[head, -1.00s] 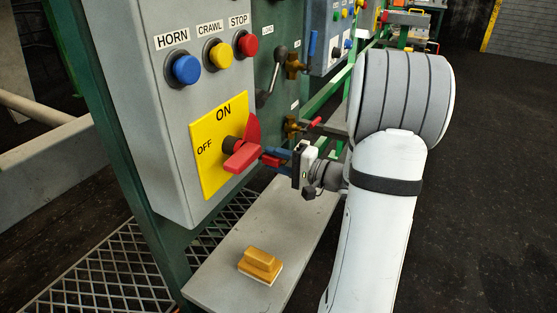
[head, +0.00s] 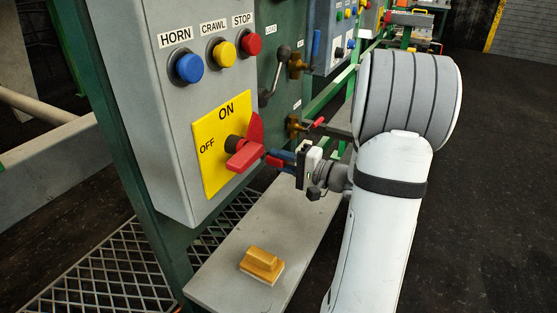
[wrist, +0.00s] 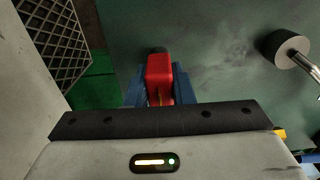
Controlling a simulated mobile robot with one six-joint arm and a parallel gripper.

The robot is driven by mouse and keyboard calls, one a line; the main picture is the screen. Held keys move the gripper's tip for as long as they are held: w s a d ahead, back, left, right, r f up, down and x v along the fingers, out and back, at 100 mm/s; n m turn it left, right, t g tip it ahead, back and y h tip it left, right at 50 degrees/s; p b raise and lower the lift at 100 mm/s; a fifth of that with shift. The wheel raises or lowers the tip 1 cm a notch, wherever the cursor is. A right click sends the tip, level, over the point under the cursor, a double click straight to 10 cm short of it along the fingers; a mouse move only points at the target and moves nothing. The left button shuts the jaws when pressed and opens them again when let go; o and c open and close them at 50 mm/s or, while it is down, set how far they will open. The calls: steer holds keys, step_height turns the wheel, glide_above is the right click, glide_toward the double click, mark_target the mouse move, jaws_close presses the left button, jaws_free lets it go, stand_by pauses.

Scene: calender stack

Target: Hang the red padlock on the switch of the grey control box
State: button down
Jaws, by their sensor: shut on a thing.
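The grey control box (head: 140,110) stands at the left in the head view. Its switch (head: 244,155) has a red handle and a red flag on a yellow ON/OFF plate. My gripper (head: 276,161) is just right of the handle, its blue fingers pointing at it. In the wrist view, my gripper (wrist: 158,85) is shut on the red padlock (wrist: 158,72), a red block between the blue fingers. In the head view the fingers mostly hide the padlock. The shackle is not clear, and I cannot tell whether it touches the switch.
A yellow-brown block (head: 262,264) lies on the grey shelf (head: 215,283) below the box. Blue, yellow and red buttons sit above the switch. A lever (head: 276,75) and brass valves are on the green panel to the right. Dark floor is open at the far right.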

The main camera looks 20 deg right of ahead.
steer(key=shift+b+v, duration=0.55)
steer(key=shift+v, duration=1.45)
